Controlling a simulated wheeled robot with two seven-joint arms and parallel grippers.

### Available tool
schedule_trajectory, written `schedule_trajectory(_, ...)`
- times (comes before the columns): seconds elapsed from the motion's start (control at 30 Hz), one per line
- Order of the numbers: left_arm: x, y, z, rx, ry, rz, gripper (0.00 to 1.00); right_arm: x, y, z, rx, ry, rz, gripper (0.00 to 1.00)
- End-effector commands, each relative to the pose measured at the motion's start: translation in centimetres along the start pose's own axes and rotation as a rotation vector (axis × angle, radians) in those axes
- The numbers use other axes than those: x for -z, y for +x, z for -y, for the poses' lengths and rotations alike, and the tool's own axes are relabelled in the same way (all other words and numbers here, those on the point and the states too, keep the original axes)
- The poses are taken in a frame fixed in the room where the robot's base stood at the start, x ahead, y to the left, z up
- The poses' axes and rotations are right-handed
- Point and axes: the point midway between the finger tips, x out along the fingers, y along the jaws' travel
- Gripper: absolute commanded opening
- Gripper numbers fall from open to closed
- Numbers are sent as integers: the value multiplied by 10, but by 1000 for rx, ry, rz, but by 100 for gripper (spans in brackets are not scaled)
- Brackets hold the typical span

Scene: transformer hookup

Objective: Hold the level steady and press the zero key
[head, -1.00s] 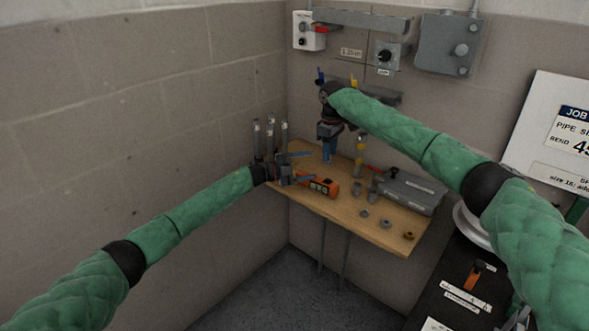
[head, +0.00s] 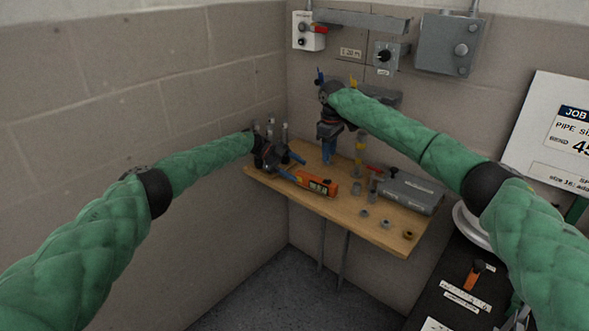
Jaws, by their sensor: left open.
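The orange level (head: 318,184) with a dark display lies on the wooden shelf near its left front edge. My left gripper (head: 293,166) is open, just left of the level, with its blue fingers apart. One finger is close to the level's left end; I cannot tell if they touch. My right gripper (head: 328,155) points down over the back of the shelf, behind the level. Its blue fingers look close together, and I cannot tell whether they are shut. The zero key is too small to make out.
A grey case (head: 410,191) lies at the right of the wooden shelf (head: 345,207). Several small fittings are near the front edge. Upright grey tubes (head: 284,132) stand at the left wall. Boxes hang on the wall above.

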Motion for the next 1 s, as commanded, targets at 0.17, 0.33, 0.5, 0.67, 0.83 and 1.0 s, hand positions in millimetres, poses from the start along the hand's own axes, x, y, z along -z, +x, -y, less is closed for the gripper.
schedule_trajectory(0.17, 0, 11, -1, -3, -2, 0, 65, 0, 0, 0, 0, 0, 0, 36)
schedule_trajectory(0.33, 0, 31, -1, -3, -1, -1, 65, 0, 0, 0, 0, 0, 0, 36)
schedule_trajectory(0.5, 0, 55, -1, -2, -1, 0, 65, 0, 0, 0, 0, 0, 0, 36)
schedule_trajectory(0.67, 0, 72, 0, -2, -1, 0, 65, 0, 0, 0, 0, 0, 0, 36)
schedule_trajectory(0.83, 0, 77, 0, 1, -1, 1, 65, 0, 0, 0, 0, 0, 0, 36)
schedule_trajectory(1.0, 0, 77, 0, 0, -1, 0, 65, 0, 0, 0, 0, 0, 0, 36)
